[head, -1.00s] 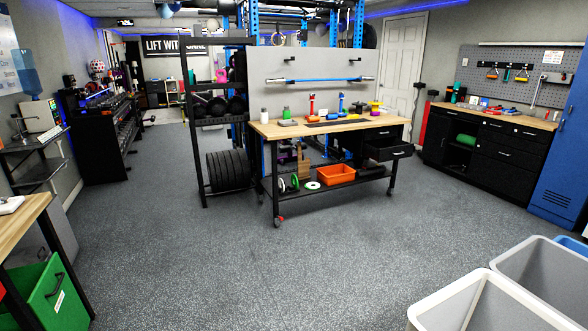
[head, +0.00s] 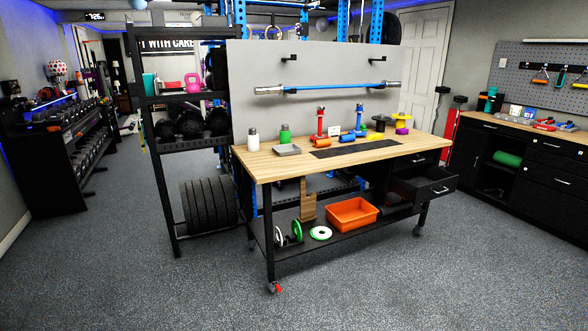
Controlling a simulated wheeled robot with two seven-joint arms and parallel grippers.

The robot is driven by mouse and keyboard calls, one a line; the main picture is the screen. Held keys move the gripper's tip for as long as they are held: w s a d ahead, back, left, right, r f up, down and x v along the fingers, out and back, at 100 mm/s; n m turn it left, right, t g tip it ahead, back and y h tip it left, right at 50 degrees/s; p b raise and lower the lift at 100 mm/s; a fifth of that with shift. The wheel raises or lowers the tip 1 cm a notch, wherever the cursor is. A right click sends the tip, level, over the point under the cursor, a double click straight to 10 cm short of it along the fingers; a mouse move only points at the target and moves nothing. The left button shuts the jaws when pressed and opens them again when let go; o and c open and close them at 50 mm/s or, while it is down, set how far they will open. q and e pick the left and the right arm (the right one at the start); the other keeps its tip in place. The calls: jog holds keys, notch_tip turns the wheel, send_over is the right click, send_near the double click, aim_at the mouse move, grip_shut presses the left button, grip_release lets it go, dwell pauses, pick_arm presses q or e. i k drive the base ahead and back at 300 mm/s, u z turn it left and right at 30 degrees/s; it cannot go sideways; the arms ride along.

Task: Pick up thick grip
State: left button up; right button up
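A wooden-topped workbench (head: 270,167) stands ahead in the head view. Towards the middle of its top are small handle-like items: an upright red one (head: 320,120), an orange piece (head: 334,135) lying beside it, an upright blue one (head: 359,117) and a blue piece (head: 347,138) lying low in front of it. I cannot tell which of these is the thick grip. Neither of my grippers is in view.
The bench also bears white and green bottles, a grey tray (head: 286,150), a dark mat (head: 345,148) and yellow and purple spools. A drawer (head: 424,186) stands open at its right. An orange bin (head: 351,213) sits on the lower shelf. The floor (head: 190,290) in front is clear.

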aim_at(349, 137)
jog(key=i, duration=1.1)
jog(key=z, duration=1.7)
jog(key=i, duration=1.25)
jog(key=u, duration=1.4)
